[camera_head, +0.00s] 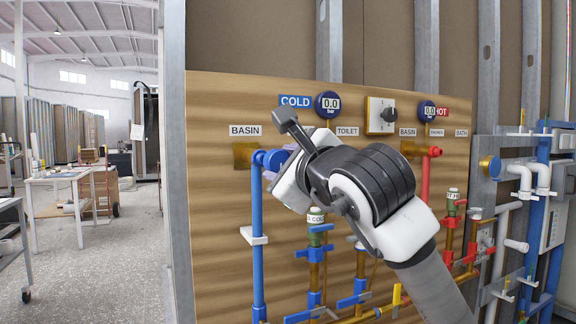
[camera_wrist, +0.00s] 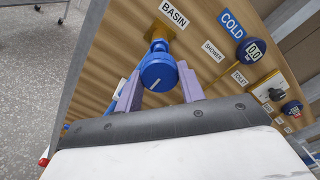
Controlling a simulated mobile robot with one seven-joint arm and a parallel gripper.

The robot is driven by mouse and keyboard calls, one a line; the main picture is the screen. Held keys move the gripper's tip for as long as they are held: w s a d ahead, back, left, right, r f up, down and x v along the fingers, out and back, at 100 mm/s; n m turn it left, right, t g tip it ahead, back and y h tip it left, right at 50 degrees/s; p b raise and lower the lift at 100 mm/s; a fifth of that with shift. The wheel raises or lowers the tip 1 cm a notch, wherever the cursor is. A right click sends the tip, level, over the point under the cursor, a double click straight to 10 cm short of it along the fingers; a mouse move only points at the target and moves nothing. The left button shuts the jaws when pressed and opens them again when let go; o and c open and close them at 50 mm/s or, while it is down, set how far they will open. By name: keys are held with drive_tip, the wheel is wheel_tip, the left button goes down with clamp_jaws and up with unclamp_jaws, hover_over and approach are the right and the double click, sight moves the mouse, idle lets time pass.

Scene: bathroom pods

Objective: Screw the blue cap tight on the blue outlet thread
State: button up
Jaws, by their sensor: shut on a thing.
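The blue cap (camera_wrist: 158,72) shows in the wrist view as a round blue piece with a pale line on its face. My gripper (camera_wrist: 160,78) has one pale purple finger on each side of it and is shut on it. Right behind the cap is the blue outlet fitting (camera_wrist: 157,46), under the BASIN label. The cap appears lined up with the outlet; the thread is hidden, so I cannot tell how far it is on. In the head view the blue outlet (camera_head: 268,159) tops a blue pipe, and my gripper (camera_head: 287,163) reaches it from the right, hiding the cap.
The wooden panel (camera_head: 218,200) carries a COLD gauge (camera_head: 327,104), a HOT gauge (camera_head: 427,110) and a switch box (camera_head: 381,115). Blue and red pipes with valves stand below and right of my arm. Open floor with workbenches (camera_head: 60,176) lies to the left.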

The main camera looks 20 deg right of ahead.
sight(280, 163)
drive_tip(key=shift+w+a, duration=0.1)
drive_tip(key=shift+w, duration=1.85)
drive_tip(key=shift+w, duration=1.1)
idle(0.9)
drive_tip(key=o, duration=1)
drive_tip(key=s+b, duration=0.1)
drive_tip(key=s, duration=0.6)
drive_tip(key=s+b, duration=0.2)
drive_tip(key=s, duration=0.4)
drive_tip(key=shift+s+d, duration=0.2)
drive_tip(key=shift+s, duration=0.2)
